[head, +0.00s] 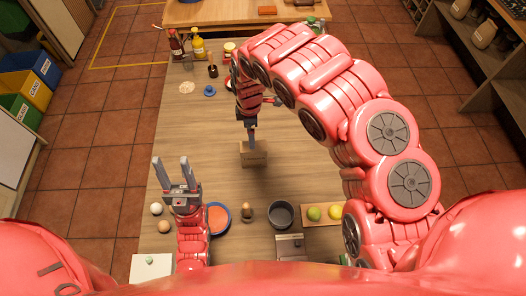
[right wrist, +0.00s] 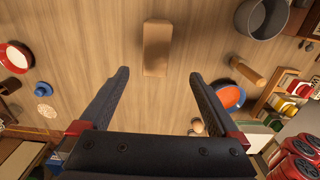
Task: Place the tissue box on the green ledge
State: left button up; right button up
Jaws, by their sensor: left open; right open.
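A plain brown box (head: 254,158), likely the tissue box, stands on the wooden table near its middle. In the right wrist view the brown box (right wrist: 157,48) lies ahead of my fingers, roughly centred between them. My right gripper (head: 251,138) is above the box's far side; in the wrist view the gripper (right wrist: 158,76) is open and empty, with the box beyond its tips. My left gripper (head: 171,162) is open and empty over the table's left side. I cannot make out a green ledge in either view.
Near the front are a blue-rimmed plate (head: 228,221), a grey pot (head: 281,215) and a board (head: 311,222) with fruit. Bottles (head: 198,47) stand at the back left. A blue item (head: 209,90) lies far left of the box. Table between the box and my left gripper is clear.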

aim_at(253, 151)
notch_tip(253, 151, down, 8)
jog(key=b, duration=0.6)
jog(key=shift+r, duration=0.2)
jog(key=shift+f, duration=0.2)
notch_tip(253, 151, down, 2)
jog(key=shift+f+p, duration=0.15)
jog(key=shift+p, duration=0.4)
jog(key=shift+w+f+p, duration=0.15)
jog(key=shift+f+p, duration=0.35)
jog(key=shift+f, duration=0.45)
jog(key=shift+w+f+p, duration=0.15)
jog(key=shift+f+p, duration=0.3)
jog(key=shift+f, duration=0.5)
jog(key=shift+d+f+p, duration=0.2)
jog(key=shift+f+p, duration=0.2)
jog(key=shift+f, duration=1.1)
jog(key=shift+c, duration=0.3)
grip_shut()
